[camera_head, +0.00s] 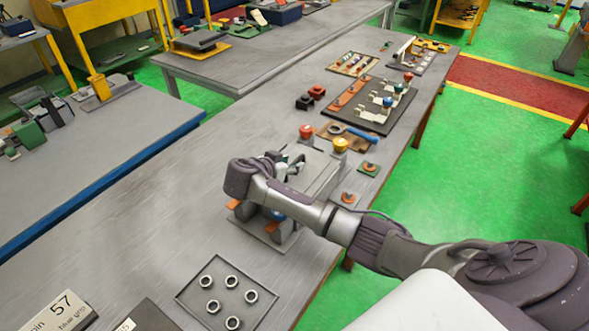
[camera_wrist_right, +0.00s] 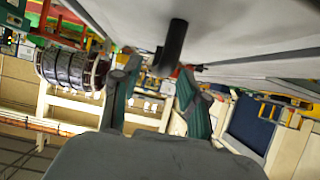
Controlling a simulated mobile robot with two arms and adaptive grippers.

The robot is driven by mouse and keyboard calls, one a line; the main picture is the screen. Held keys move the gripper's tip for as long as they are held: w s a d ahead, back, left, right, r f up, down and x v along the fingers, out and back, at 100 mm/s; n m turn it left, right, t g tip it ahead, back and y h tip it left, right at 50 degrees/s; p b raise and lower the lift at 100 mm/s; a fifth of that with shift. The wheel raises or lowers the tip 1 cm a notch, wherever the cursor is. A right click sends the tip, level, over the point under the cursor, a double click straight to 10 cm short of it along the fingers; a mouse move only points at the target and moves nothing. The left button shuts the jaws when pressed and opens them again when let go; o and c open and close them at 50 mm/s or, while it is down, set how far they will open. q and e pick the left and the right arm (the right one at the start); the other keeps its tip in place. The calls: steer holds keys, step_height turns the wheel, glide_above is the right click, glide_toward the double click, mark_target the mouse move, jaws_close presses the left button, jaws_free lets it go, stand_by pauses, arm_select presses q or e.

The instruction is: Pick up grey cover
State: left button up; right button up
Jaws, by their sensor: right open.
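A light grey cover (camera_head: 322,172) stands on the long table in the head view, partly hidden behind my right arm. In the right wrist view a grey panel (camera_wrist_right: 245,35), which looks like the cover, fills the upper right, with a dark curved handle (camera_wrist_right: 172,45) sticking out from it. My right gripper (camera_head: 288,162) is beside the cover in the head view. Its two green fingers are apart in the right wrist view (camera_wrist_right: 159,72), with the handle showing between and beyond their tips. I cannot tell whether they touch it. My left gripper is not in view.
A dark banded cylinder (camera_wrist_right: 72,68) shows at the left in the wrist view. A square plate with several rings (camera_head: 228,292) lies nearer on the table. Red (camera_head: 306,132) and yellow (camera_head: 340,145) buttons and trays stand beyond the cover. The table's left middle is clear.

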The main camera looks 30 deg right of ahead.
steer(key=shift+x, duration=1.4)
steer(key=shift+a, duration=0.1)
jaws_close()
steer(key=shift+r, duration=0.1)
